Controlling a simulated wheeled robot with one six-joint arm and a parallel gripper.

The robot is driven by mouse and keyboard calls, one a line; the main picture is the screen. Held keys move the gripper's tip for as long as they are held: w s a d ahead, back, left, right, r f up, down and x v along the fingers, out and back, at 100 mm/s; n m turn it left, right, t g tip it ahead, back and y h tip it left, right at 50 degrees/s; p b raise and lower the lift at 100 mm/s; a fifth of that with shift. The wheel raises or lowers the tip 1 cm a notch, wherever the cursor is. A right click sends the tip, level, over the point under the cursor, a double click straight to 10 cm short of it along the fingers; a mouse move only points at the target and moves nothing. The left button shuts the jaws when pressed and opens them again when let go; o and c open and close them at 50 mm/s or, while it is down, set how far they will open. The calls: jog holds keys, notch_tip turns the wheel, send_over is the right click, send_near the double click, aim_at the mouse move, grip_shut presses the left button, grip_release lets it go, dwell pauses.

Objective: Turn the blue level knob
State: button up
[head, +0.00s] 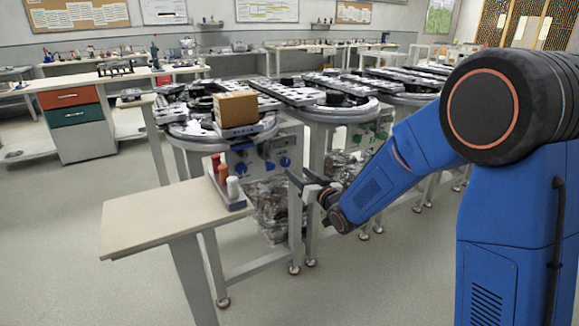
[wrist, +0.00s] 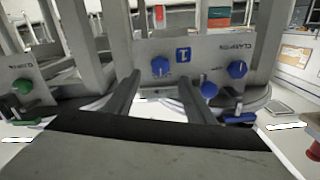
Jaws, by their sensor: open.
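A grey control panel (head: 256,157) with blue knobs hangs under the near end of the ring track. In the wrist view, which looks upside down, one blue knob (wrist: 160,66) sits beside a blue label and lines up between my fingertips. Two more blue knobs, one large (wrist: 237,69) and one smaller (wrist: 208,89), sit to its right. I cannot read which one is the level knob. My gripper (head: 300,182) is open and empty, in front of the panel and apart from it. It also shows in the wrist view (wrist: 160,80).
A side table (head: 150,220) stands at the near left, with a small rack of red and white bottles (head: 226,184) at its edge. A cardboard box (head: 235,108) rests on the track. A green knob (wrist: 22,86) is on another panel. Table legs stand below the track.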

aim_at(287, 163)
jog(key=x, duration=0.7)
jog(key=shift+w+a, duration=0.1)
jog(key=c, duration=1.1)
